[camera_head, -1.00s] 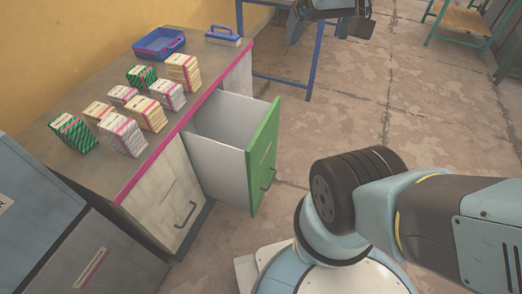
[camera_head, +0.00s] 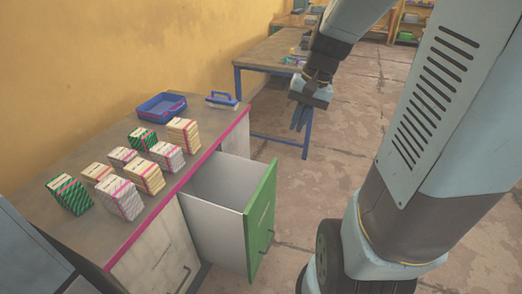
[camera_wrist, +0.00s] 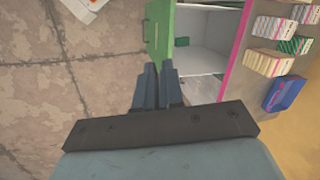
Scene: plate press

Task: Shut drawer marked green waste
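The drawer with the green front (camera_head: 261,222) stands pulled well out of the grey cabinet. Its white inside (camera_head: 205,212) is open to view and looks mostly empty. The front has a dark handle and a pale label too small to read. In the wrist view the green front (camera_wrist: 159,30) is above my fingers, with the open drawer (camera_wrist: 203,50) to its right. My gripper (camera_head: 299,120) is raised beyond the drawer, apart from it, fingers pointing down. In the wrist view its two fingers (camera_wrist: 160,70) are close together with nothing between them.
Several striped card stacks (camera_head: 144,176), a blue tray (camera_head: 162,106) and a blue-handled tool (camera_head: 222,100) are on the cabinet top (camera_head: 100,230). A blue-legged table (camera_head: 270,52) stands behind. Floor right of the drawer is clear apart from my arm.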

